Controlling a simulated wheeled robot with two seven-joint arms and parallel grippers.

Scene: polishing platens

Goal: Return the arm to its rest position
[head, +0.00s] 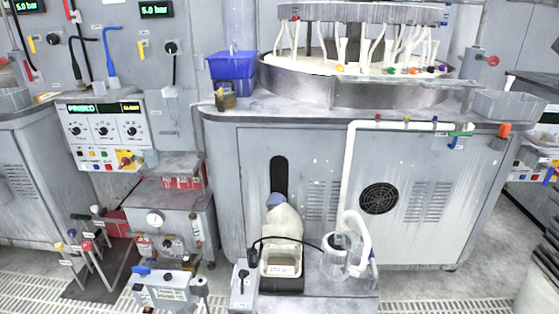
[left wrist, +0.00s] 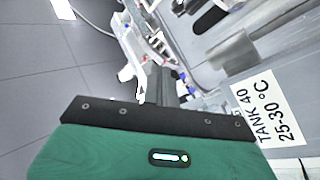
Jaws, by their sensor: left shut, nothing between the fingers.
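My left gripper (left wrist: 160,82) shows in the left wrist view, beyond the black edge of its green body. Its narrow grey fingers are together, with nothing held between them. It is close to a grey machine surface with a sign reading "TANK 40, 25-30 °C" (left wrist: 268,112), and I see a gap of unclear depth between them. In the head view I cannot make out either gripper clearly. My right gripper does not show in the left wrist view either.
In the head view, a grey polishing machine (head: 285,170) with a round platen (head: 350,92) fills the middle. A pale jug (head: 283,235) and a clear container (head: 338,258) stand on a low cart in front. Levers (head: 90,245) stand at left. Grated floor (head: 425,306) lies in front.

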